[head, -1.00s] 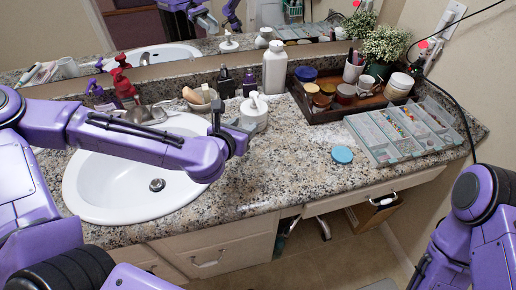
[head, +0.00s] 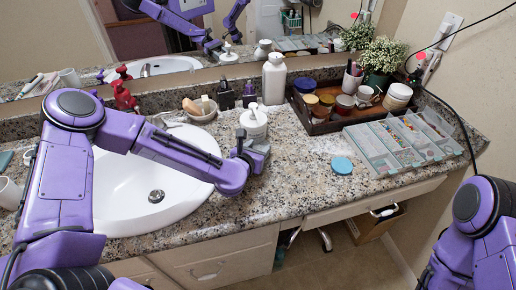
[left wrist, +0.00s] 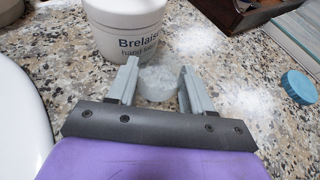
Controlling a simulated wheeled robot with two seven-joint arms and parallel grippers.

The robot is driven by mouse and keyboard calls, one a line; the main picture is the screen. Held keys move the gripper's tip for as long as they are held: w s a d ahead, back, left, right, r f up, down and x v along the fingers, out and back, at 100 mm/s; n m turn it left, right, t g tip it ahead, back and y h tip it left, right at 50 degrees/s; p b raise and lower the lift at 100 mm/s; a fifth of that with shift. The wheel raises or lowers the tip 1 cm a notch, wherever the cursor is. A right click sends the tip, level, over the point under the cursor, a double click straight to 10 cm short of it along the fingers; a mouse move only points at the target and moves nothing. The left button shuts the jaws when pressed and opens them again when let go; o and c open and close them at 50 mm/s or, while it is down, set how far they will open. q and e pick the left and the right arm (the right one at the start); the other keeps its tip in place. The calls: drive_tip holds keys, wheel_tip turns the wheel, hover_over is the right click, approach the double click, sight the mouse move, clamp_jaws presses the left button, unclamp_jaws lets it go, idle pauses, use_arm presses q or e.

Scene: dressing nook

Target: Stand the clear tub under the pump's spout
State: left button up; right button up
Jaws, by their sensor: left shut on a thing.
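The pump (head: 254,124) is a white, round, labelled jar with a white pump head, upright on the granite counter right of the sink. Its lower body shows in the left wrist view (left wrist: 122,30); its spout is out of that frame. My left gripper (head: 262,153) is in front of the pump, low over the counter. In the left wrist view its two grey fingers (left wrist: 157,88) are shut on the clear tub (left wrist: 158,83), a small round translucent cup close in front of the jar. The tub is hard to make out in the head view. My right gripper is out of view.
A blue lid (head: 342,165) lies on the counter to the right. Behind it are a dark wooden tray (head: 318,126) of jars and a sectioned organiser (head: 400,142). A white bottle (head: 274,78) stands behind the pump. The sink (head: 130,195) is at left.

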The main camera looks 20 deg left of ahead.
use_arm(q)
drive_tip(key=o, duration=1.1)
drive_tip(key=shift+f, duration=0.1)
drive_tip(key=shift+r+p, duration=0.3)
drive_tip(key=v, duration=1.2)
drive_tip(key=shift+f, duration=0.1)
